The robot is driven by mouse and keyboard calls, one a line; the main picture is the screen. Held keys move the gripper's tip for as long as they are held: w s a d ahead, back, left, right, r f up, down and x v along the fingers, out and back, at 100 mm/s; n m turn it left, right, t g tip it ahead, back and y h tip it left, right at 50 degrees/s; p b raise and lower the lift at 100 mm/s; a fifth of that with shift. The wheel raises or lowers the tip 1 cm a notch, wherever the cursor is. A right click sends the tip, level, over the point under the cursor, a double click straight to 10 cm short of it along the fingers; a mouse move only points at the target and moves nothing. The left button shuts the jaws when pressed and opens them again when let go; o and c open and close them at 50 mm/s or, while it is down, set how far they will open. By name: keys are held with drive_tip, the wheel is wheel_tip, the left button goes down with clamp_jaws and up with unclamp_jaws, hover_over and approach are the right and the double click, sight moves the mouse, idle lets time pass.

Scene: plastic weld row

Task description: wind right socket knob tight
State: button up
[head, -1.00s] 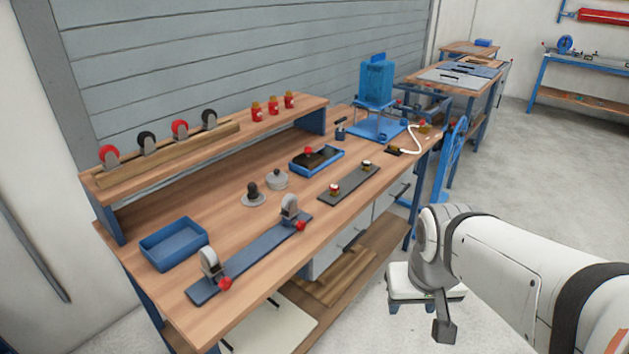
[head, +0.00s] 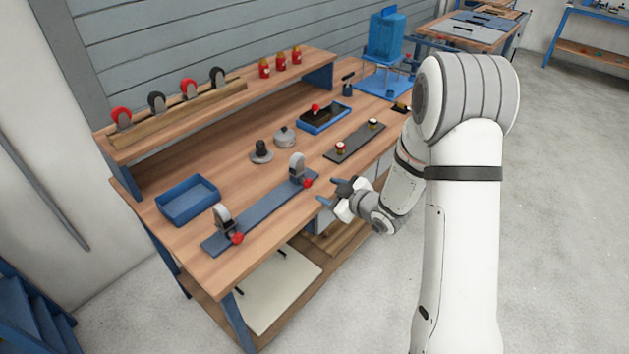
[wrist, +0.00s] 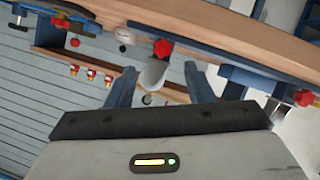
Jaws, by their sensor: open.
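The right socket (head: 297,166) is a grey upright ring clamp at the right end of a long blue-grey plate (head: 262,212) on the bench. Its red knob (head: 308,182) faces the front edge. My gripper (head: 331,190) is open and empty, just right of this knob and apart from it in the head view. In the wrist view, the red knob (wrist: 163,47) and the grey socket (wrist: 155,73) show between my open fingers (wrist: 160,68). The left socket (head: 222,216), with its own red knob (head: 237,238), stands at the plate's other end.
A blue bin (head: 188,202) stands behind the plate at left. A dark strip (head: 354,142) with two small fittings lies to the right. A blue tray (head: 324,119) and a shelf (head: 215,105) with red-capped bottles are further back. Bare bench surrounds the plate.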

sight(309, 184)
drive_tip(key=p+x, duration=0.1)
drive_tip(key=x, duration=0.7)
drive_tip(key=shift+s+a, duration=0.15)
drive_tip(key=shift+a, duration=0.1)
drive_tip(key=shift+c, duration=0.6)
